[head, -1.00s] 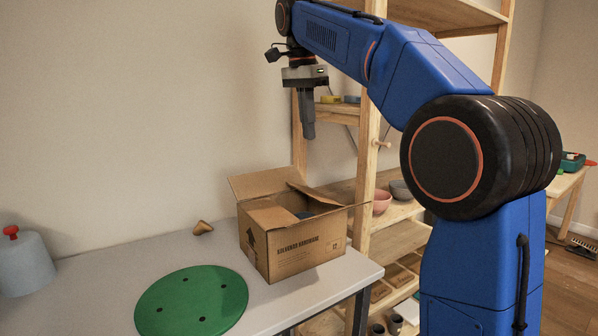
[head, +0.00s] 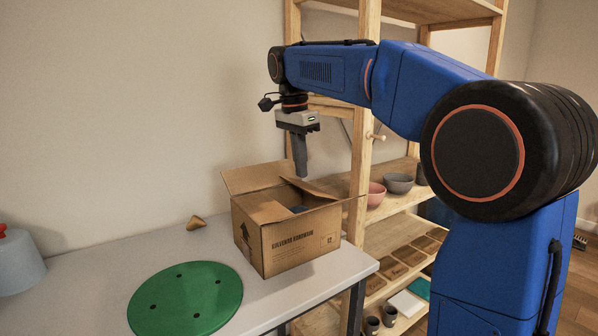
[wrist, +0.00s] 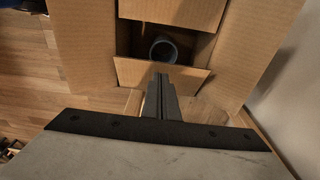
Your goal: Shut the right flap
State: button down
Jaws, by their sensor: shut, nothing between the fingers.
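The cardboard box (head: 285,241) stands on the grey table with its top partly open. In the head view one flap (head: 250,178) stands up at the back left, another (head: 312,188) slants inward below my gripper, and a flap at the right (head: 353,203) sticks outward, seen nearly edge-on. The wrist view shows wide flaps spread at left (wrist: 84,45) and right (wrist: 262,48), and narrower ones at top and bottom. A blue-grey round cup (wrist: 163,49) lies inside. My gripper (head: 303,174) is shut and empty, pointing down above the box; its fingers also show in the wrist view (wrist: 162,80).
A green disc with holes (head: 186,298) lies front left of the box, with a small brown piece (head: 196,222) behind. A grey pot with a red knob (head: 18,262) is at the far left. The wooden shelf (head: 364,130) rises close behind and right of the box.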

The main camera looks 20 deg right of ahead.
aim_at(293, 181)
jog(key=shift+a+f, duration=0.25)
jog(key=shift+f, duration=0.5)
jog(key=shift+s, duration=0.1)
jog(key=shift+s+a+f+h, duration=0.1)
jog(key=shift+a+f+h, duration=0.3)
jog(key=shift+a, duration=0.05)
jog(key=shift+s+a+f+t+h, duration=0.1)
jog(key=shift+a+f+t+h, duration=0.2)
jog(key=shift+f+h, duration=0.4)
jog(key=shift+s+a+f+t+h, duration=0.1)
jog(key=shift+a+f+t+h, duration=0.1)
jog(key=shift+a+f+h, duration=0.35)
jog(key=shift+d+f, duration=0.15)
jog(key=shift+f, duration=0.05)
jog(key=shift+r, duration=0.15)
